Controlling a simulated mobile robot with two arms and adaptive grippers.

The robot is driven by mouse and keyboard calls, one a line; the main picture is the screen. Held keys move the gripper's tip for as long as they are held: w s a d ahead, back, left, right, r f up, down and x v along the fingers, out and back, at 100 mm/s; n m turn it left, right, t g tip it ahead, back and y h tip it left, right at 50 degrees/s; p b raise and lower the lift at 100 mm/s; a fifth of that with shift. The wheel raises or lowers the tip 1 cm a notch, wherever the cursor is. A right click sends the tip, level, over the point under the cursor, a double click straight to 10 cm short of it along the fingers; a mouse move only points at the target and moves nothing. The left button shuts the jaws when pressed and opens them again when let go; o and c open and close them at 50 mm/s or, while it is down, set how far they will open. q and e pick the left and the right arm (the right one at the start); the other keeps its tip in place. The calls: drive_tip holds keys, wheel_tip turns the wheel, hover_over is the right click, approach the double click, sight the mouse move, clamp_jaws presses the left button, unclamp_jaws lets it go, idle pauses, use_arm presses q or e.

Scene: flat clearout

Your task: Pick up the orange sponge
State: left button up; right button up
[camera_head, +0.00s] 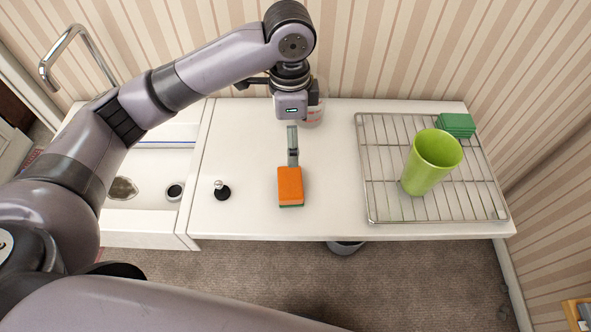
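The orange sponge (290,183) has a green underside that shows along its near edge. It is near the middle of the white counter. My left arm comes in from the left, and its gripper (293,158) reaches from the far side toward the sponge. The gripper's grey finger part meets the sponge's far end in the picture. I see the fingers nearly edge-on, so I cannot tell whether they are open or shut on the sponge, or whether the sponge is lifted. My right gripper is not in view.
A wire rack (377,190) at the right of the counter (330,220) bears a green cup (425,170) and green sponges (456,124). A small black-based stopper (222,191) stands left of the sponge. A clear vessel (318,112) is partly hidden behind my wrist. The sink (145,188) is at left.

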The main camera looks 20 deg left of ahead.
sight(290, 182)
use_arm(q)
drive_tip(key=f, duration=0.2)
drive_tip(key=s+f, duration=0.1)
drive_tip(key=f, duration=0.1)
drive_tip(key=f+p, duration=0.1)
drive_tip(key=f, duration=0.1)
drive_tip(key=shift+s+f, duration=0.35)
drive_tip(key=shift+s, duration=0.05)
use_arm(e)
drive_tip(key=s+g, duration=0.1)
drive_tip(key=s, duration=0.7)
use_arm(q)
drive_tip(key=f, duration=0.3)
drive_tip(key=shift+w, duration=0.3)
drive_tip(key=shift+f, duration=0.6)
drive_tip(key=shift+s+f+p, duration=0.15)
drive_tip(key=shift+f+p, duration=0.1)
drive_tip(key=shift+p, duration=0.15)
drive_tip(key=f, duration=0.2)
drive_tip(key=f+p, duration=0.1)
drive_tip(key=shift+s+f, duration=0.2)
drive_tip(key=shift+f, duration=0.65)
drive_tip(key=c, duration=1.2)
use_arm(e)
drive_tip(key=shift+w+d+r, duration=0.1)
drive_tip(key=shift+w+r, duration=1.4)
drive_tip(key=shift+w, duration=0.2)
